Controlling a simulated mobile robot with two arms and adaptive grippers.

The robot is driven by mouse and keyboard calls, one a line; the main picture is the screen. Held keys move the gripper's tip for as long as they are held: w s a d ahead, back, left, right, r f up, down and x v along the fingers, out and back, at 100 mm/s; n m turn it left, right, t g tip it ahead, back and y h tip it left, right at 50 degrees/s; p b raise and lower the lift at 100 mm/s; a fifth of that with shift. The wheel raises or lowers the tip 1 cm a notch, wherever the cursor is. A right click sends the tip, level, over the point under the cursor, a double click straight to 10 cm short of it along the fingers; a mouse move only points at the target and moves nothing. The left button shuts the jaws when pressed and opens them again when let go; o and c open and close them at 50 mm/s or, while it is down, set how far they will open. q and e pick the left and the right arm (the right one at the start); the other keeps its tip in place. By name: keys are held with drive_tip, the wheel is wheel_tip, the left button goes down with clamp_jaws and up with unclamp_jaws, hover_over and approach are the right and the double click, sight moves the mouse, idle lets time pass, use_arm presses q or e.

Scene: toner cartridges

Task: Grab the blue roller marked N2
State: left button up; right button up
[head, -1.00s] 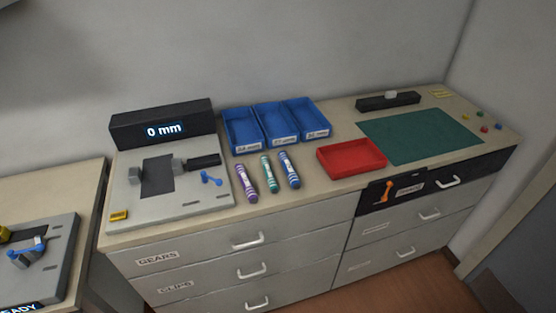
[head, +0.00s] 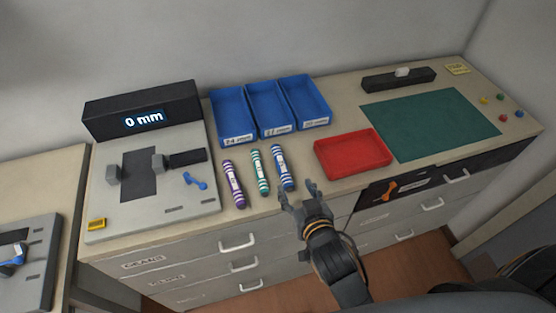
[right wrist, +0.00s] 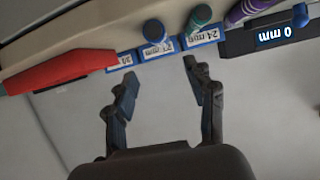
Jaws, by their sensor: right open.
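The blue-and-white striped roller (head: 282,168) lies on the counter, rightmost of three rollers. A green one (head: 260,172) and a purple one (head: 233,184) lie to its left. Their markings are too small to read. My right gripper (head: 298,190) is open and empty, near the counter's front edge, just right of the blue roller's near end and apart from it. In the right wrist view the blue roller's end (right wrist: 154,32) shows beyond the open fingers (right wrist: 160,70), with the green roller (right wrist: 201,16) to its right. My left gripper is not in view.
A red tray (head: 374,169) sits right of the rollers, and blue bins (head: 233,140) stand behind them. A grey measuring fixture (head: 205,205) with a display reading 0 mm is to the left. A green mat (head: 430,125) lies at the right.

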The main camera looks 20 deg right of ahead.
sight(284, 171)
drive_tip(key=p+x, duration=0.1)
drive_tip(key=x, duration=0.5)
drive_tip(key=shift+w+f, duration=0.1)
drive_tip(key=shift+w, duration=0.05)
drive_tip(key=shift+w+f, duration=0.2)
drive_tip(key=shift+w, duration=0.2)
drive_tip(key=shift+w+f+p, duration=0.1)
drive_tip(key=shift+w+p, duration=0.1)
drive_tip(key=shift+p, duration=0.1)
drive_tip(key=p+x, duration=0.1)
drive_tip(key=x, duration=0.2)
drive_tip(key=shift+w+a+f, duration=0.1)
drive_tip(key=shift+a+f, duration=0.05)
drive_tip(key=shift+f, duration=0.1)
drive_tip(key=shift+w+f, duration=0.3)
drive_tip(key=shift+w, duration=0.2)
drive_tip(key=shift+s, duration=0.1)
drive_tip(key=shift+c, duration=1)
clamp_jaws()
